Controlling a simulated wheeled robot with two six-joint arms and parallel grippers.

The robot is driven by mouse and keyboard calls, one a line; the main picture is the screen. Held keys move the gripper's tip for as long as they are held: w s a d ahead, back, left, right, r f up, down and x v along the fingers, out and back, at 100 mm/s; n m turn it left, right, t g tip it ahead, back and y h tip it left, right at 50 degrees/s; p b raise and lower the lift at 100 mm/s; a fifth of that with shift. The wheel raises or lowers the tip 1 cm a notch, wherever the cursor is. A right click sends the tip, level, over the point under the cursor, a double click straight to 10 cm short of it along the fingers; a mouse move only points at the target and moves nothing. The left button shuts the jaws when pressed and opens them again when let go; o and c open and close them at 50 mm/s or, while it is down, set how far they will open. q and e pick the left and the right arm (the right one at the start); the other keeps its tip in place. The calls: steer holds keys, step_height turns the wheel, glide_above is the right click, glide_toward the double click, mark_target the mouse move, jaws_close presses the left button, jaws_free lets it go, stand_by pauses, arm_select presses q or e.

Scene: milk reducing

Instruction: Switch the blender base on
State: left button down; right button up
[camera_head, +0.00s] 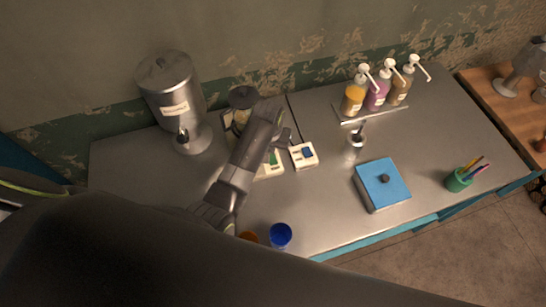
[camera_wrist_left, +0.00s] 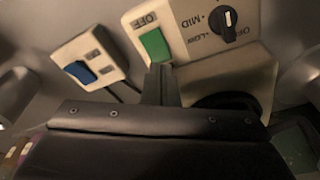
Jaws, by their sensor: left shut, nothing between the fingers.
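A cream unit with a green rocker switch and a black dial, which looks like the blender base (camera_head: 269,173), stands on the steel counter, partly hidden behind my left arm. In the left wrist view the base (camera_wrist_left: 190,48) shows its green switch (camera_wrist_left: 155,46) beside the word OFF, and the dial (camera_wrist_left: 223,22) marked MID and LOW. My left gripper (camera_wrist_left: 161,70) is shut and empty, its tips right at the lower edge of the green switch; I cannot tell whether they touch. My right gripper is not in view.
A small cream box with a blue switch (camera_head: 304,156) sits just right of the base. A metal dispenser (camera_head: 172,100) stands left. Pump bottles (camera_head: 378,92), a blue-lidded box (camera_head: 382,184), a blue cup (camera_head: 280,235) and a green pen cup (camera_head: 458,180) stand around.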

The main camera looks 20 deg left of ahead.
arm_select(q)
steer(key=shift+f+b, duration=0.45)
steer(key=shift+f, duration=0.55)
stand_by(0.3)
steer(key=shift+r, duration=0.1)
step_height(320, 180, up, 3)
steer(key=shift+f+p, duration=0.15)
steer(key=shift+p, duration=1.05)
steer(key=shift+r, duration=2.15)
steer(key=shift+f, duration=0.1)
